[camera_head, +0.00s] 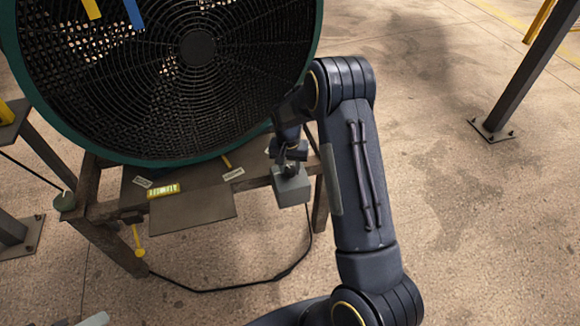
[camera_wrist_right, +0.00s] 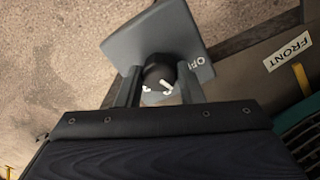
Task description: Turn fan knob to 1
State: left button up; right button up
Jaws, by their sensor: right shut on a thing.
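The large round fan (camera_head: 165,75) with a green rim and black grille fills the upper left of the head view. A grey control box (camera_head: 292,188) is fixed on its frame at the lower right. In the right wrist view, the box's grey plate (camera_wrist_right: 180,30) carries a black knob (camera_wrist_right: 158,72) with white marks beside it. My right gripper (camera_wrist_right: 158,85) has a finger on each side of the knob and is shut on it. In the head view the right gripper (camera_head: 288,155) is at the box, and the knob is hidden there. My left gripper is not clearly in view.
The fan's metal stand has a crossbar and a flat brown plate (camera_head: 195,212). A black cable (camera_head: 230,287) lies on the floor below it. A dark post (camera_head: 520,75) stands at the right. The floor between is clear.

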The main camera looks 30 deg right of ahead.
aim_at(289, 168)
jog(key=o, duration=1)
jog(key=shift+w+a+r, duration=0.1)
jog(key=shift+r, duration=3.8)
jog(key=s+a+r+n+t+y+p, duration=0.2)
jog(key=s+a+r, duration=0.1)
jog(key=s+r, duration=0.7)
jog(key=s+a+r+n+t+y+p, duration=0.2)
jog(key=s+a+r, duration=0.2)
jog(key=s+r, duration=0.65)
jog(key=s+a+n+t+p, duration=0.1)
jog(key=s+a, duration=0.3)
jog(key=s, duration=0.5)
jog(key=shift+r+n+t, duration=0.2)
jog(key=shift+n+t, duration=0.2)
jog(key=shift+n, duration=0.2)
